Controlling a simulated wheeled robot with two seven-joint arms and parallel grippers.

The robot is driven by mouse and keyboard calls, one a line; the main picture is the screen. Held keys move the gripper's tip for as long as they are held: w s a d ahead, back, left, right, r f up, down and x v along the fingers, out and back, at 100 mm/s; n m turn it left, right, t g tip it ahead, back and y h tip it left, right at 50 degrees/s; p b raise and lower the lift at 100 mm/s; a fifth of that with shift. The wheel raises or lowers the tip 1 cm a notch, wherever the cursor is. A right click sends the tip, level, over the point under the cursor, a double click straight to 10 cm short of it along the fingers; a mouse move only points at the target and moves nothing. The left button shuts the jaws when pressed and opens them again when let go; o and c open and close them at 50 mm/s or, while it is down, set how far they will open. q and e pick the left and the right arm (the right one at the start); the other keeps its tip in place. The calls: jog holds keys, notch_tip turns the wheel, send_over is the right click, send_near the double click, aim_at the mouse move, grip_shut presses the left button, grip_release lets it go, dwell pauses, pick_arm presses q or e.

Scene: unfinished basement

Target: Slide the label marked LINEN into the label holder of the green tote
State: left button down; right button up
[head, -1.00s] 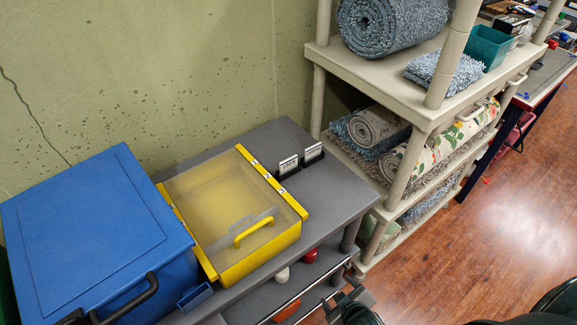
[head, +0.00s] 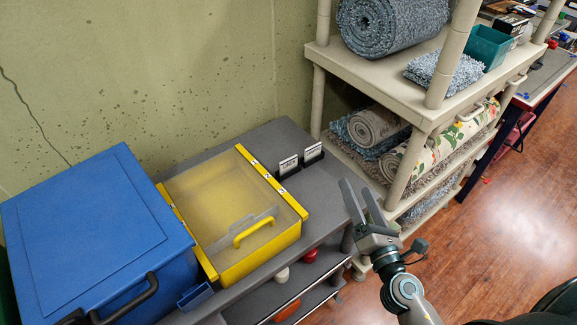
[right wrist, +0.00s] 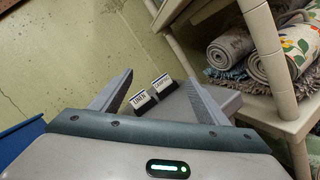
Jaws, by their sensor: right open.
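Two white labels stand upright in small black holders on the grey bench top. The left one (head: 288,164) seems to read LINEN, and it shows in the right wrist view (right wrist: 141,100). My left gripper is not in view.
A blue tote (head: 95,235) with a black handle and a small blue holder (head: 195,296) stands left of a yellow box (head: 235,205) with a clear lid. A beige shelf (head: 390,95) with rolled rugs stands right of the bench (head: 345,190). A wall rises behind.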

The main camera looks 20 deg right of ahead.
aim_at(288, 164)
jog(key=a+f+n+y, duration=0.1)
jog(key=a+n+y, duration=0.1)
jog(key=n, duration=0.2)
jog(key=a+f+n+g+y, duration=0.1)
jog(key=n+y, duration=0.1)
jog(key=n, duration=0.2)
jog(key=w+a+f+n+g+y, duration=0.1)
jog(key=a+f+n+y, duration=0.1)
jog(key=n, duration=0.1)
jog(key=shift+a+n, duration=0.3)
jog(key=shift+n, duration=0.1)
jog(key=shift+s+a+f+n, duration=0.1)
jog(key=shift+a+f+n, duration=0.05)
jog(key=shift+f+n, duration=0.25)
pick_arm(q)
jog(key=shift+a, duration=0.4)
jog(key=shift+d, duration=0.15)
pick_arm(e)
jog(key=shift+r, duration=0.1)
